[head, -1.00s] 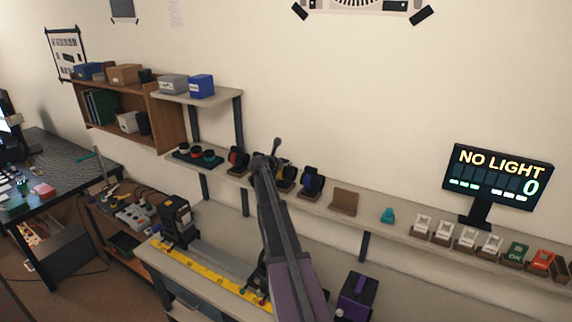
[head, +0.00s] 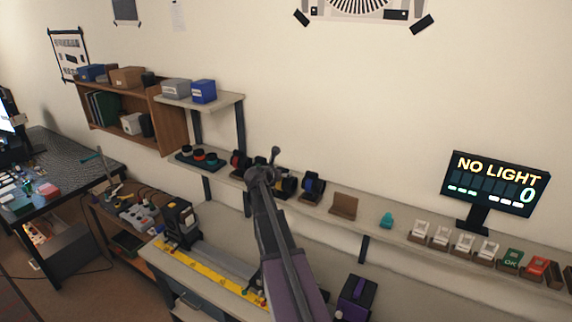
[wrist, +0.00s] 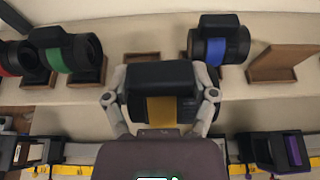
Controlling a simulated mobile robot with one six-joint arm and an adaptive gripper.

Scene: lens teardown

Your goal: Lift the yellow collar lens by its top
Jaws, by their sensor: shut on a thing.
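The yellow collar lens (wrist: 162,108) is in the middle of the wrist view, a dark body with a yellow band and a black block on top. My gripper (wrist: 161,94) has one finger on each side of that black top block and is shut on it. An empty wooden cradle (wrist: 142,57) shows just beyond the lens, between the green and blue lenses, so the lens is off it. In the head view my arm hides most of the yellow collar lens, and the height of its underside above the shelf cannot be told.
The green-banded lens (wrist: 65,55) stands in its cradle to the left, the blue-banded lens (wrist: 220,48) close to the right. An empty wooden stand (wrist: 283,62) is farther right. A bench with a yellow rail (head: 215,281) lies below the shelf (head: 372,227).

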